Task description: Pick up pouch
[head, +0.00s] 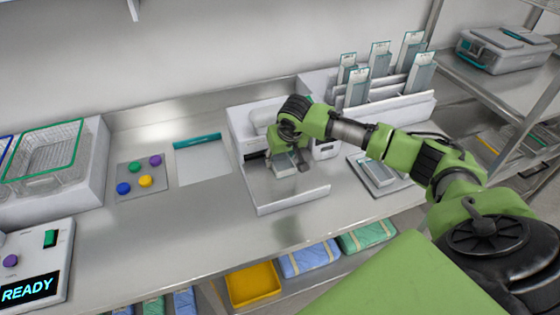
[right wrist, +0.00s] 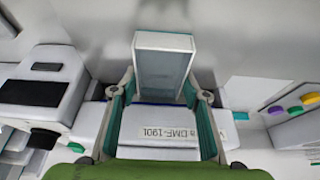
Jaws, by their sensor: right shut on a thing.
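My right gripper (head: 290,162) is over the flat front plate of the white bench machine (head: 290,197). It is shut on a pouch (head: 283,165), a small pale rectangular piece partly hidden by the gripper. In the right wrist view the pouch (right wrist: 162,66) shows as a grey, see-through panel with a white border and teal edge, between the fingertips of the right gripper (right wrist: 161,90). I cannot tell whether the pouch touches the plate. My left gripper is not in view.
A white rack (head: 400,107) holding several upright pouches stands right of the machine. A tray (head: 400,188) with flat packs lies in front of it. Coloured knobs (head: 145,181), a white sheet (head: 203,165) and a wire basket (head: 48,160) are at left.

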